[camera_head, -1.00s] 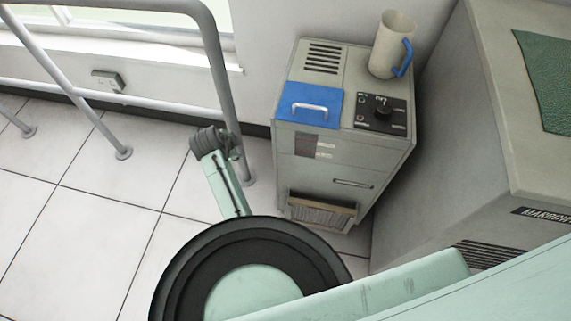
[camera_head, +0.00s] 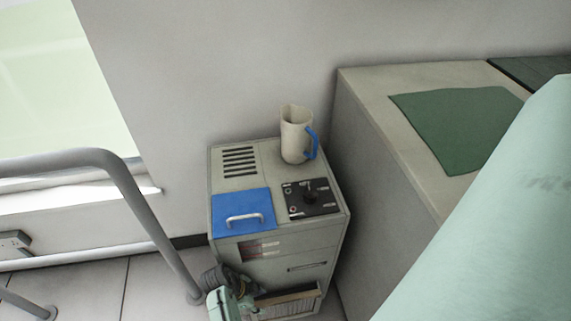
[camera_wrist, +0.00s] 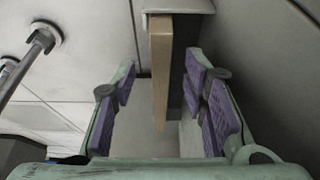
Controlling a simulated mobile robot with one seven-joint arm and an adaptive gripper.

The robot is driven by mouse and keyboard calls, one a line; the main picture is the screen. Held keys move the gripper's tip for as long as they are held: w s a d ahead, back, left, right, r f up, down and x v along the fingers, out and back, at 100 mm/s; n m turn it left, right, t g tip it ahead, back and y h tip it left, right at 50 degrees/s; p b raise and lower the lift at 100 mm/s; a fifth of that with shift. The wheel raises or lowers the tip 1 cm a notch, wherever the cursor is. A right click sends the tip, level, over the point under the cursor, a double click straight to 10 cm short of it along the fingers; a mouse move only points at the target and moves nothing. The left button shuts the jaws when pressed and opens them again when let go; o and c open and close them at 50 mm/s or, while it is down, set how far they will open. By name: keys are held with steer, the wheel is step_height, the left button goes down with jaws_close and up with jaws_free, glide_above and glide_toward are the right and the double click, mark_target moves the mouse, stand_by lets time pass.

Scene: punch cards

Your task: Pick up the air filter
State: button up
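The air filter (camera_head: 291,296) shows in the head view as a tan-edged, pleated panel sticking out low on the front of the grey cabinet (camera_head: 285,252). In the wrist view its tan edge (camera_wrist: 161,70) runs down the middle, between my fingers, with a dark side to its right. My gripper (camera_wrist: 163,88) is open, with purple pads on both sides of the filter and a visible gap on each side. In the head view, part of my arm's end is at the filter's left; the fingers are not clear there.
A cream jug (camera_head: 296,140) with a blue handle stands on the cabinet, beside a blue lid (camera_head: 242,212) and a black dial panel (camera_head: 312,197). A large grey machine (camera_head: 375,215) stands close on the right. A grey railing (camera_head: 130,180) is on the left.

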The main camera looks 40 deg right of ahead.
mark_target(284, 299)
steer(key=s+d, duration=0.1)
steer(key=d, duration=0.1)
steer(key=s+d, duration=0.1)
steer(key=d, duration=0.1)
steer(key=s+d+p, duration=0.1)
steer(key=d, duration=0.1)
steer(key=shift+s, duration=0.25)
steer(key=x, duration=0.4)
steer(key=shift+s+d+f, duration=0.15)
steer(key=shift+s+d, duration=0.05)
steer(key=shift+d, duration=0.05)
steer(key=shift+s+f, duration=0.1)
steer(key=shift+f, duration=0.2)
steer(key=shift+f, duration=0.15)
steer(key=shift+c, duration=0.4)
jaws_close()
